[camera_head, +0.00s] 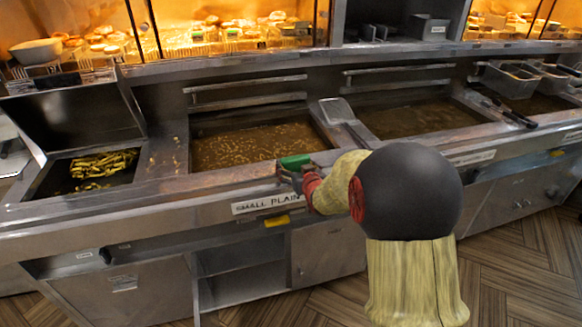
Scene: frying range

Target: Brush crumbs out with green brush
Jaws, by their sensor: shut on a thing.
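A green brush (295,161) shows as a small green block at the front right edge of the middle-left fryer vat (180,185). My gripper (290,174) is shut on the green brush just above the front rim, over the label reading "SMALL PLAIN". The lower part of the brush is hidden by the gripper, and I cannot tell whether it touches the rim. Many pale crumbs (250,146) are scattered over the brown surface of this vat. A few small bits also lie on the metal strip to its left.
A bin with yellow fries (103,165) is at left. A metal scoop (338,110) lies between this vat and a second vat (408,118). Fry baskets (510,78) with dark handles stand at right. A lit food display (220,30) runs along the back.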

